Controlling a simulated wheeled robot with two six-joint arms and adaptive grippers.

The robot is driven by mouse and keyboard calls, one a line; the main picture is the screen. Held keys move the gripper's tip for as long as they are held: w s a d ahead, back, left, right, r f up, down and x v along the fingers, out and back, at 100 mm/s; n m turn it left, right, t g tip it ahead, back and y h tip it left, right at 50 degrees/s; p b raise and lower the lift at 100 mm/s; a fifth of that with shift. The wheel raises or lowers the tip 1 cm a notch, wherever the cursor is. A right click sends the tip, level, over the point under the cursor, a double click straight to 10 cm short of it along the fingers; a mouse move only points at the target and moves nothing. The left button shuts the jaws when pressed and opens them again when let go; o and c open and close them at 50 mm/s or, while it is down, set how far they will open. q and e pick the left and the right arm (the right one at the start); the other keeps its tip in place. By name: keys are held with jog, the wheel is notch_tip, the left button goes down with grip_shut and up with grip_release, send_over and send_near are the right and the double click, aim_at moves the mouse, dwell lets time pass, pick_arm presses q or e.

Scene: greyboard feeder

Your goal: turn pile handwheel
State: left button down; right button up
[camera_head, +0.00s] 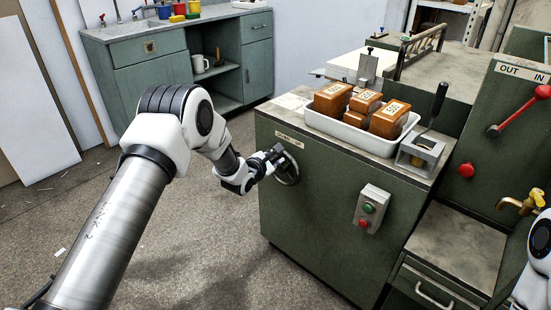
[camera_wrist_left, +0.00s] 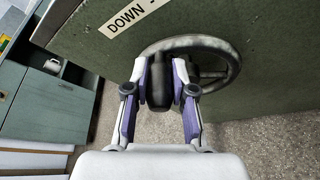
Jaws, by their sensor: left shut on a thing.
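The pile handwheel (camera_head: 289,168) is a dark metal wheel on the left face of the green machine. It also shows in the left wrist view (camera_wrist_left: 228,57), with its rim and spokes partly hidden behind my fingers. My left gripper (camera_head: 268,160) is at the wheel's left side. In the left wrist view my left gripper (camera_wrist_left: 160,85) is shut on the wheel's dark knob handle (camera_wrist_left: 160,88), one finger on each side. A label reading "DOWN" (camera_wrist_left: 130,16) is above the wheel. Only a white part of my right arm shows at the right edge; its gripper is out of view.
The green machine (camera_head: 325,215) carries a white tray (camera_head: 345,133) of brown blocks and a box with green and red buttons (camera_head: 370,209). A red lever (camera_head: 518,112) is at the right. A green cabinet (camera_head: 150,65) stands behind. The floor left of the machine is open.

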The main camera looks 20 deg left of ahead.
pick_arm(q)
jog(key=c, duration=1)
grip_release()
jog(key=shift+o, duration=0.2)
jog(key=v, duration=1.2)
